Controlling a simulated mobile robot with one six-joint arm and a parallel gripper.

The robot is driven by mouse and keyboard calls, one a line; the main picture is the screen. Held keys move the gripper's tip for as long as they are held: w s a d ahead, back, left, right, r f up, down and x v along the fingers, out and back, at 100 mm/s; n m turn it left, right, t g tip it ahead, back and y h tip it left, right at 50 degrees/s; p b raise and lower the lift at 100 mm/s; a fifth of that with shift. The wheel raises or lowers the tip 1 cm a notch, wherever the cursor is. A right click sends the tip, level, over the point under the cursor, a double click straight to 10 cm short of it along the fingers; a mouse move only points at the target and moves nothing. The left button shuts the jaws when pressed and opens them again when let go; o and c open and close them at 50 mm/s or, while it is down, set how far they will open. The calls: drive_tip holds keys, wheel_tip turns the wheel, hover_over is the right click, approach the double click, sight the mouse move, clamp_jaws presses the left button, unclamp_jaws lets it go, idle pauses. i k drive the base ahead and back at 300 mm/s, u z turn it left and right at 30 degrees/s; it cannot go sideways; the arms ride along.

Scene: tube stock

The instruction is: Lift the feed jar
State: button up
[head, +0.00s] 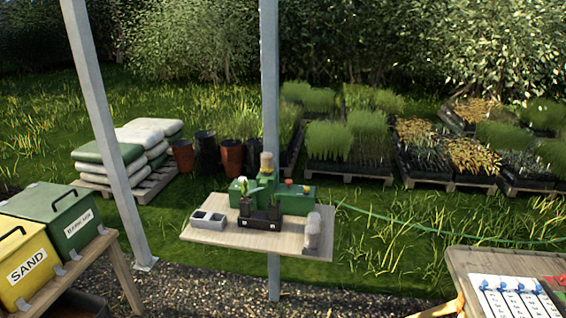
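A small wooden table (215,238) stands in the middle of the head view with several small things on it. A pale grey, rounded upright thing (313,231) stands at its right front edge; it may be the feed jar, but it is too small to tell. A tan, short cylinder (266,162) stands higher at the back, on top of the green things; I cannot tell what it is. No label reading feed shows. My gripper is not in view.
Green boxes (295,201), a black tray (258,222) and a grey two-hole block (208,220) crowd the table. Sand bin (25,266) at left; a bench (480,262) at right. Gravel lies between.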

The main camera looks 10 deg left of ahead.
sight(266, 157)
drive_tip(key=z, duration=0.45)
drive_tip(key=k, duration=0.95)
drive_tip(key=u, duration=1.7)
drive_tip(key=i, duration=1.35)
drive_tip(key=z, duration=0.05)
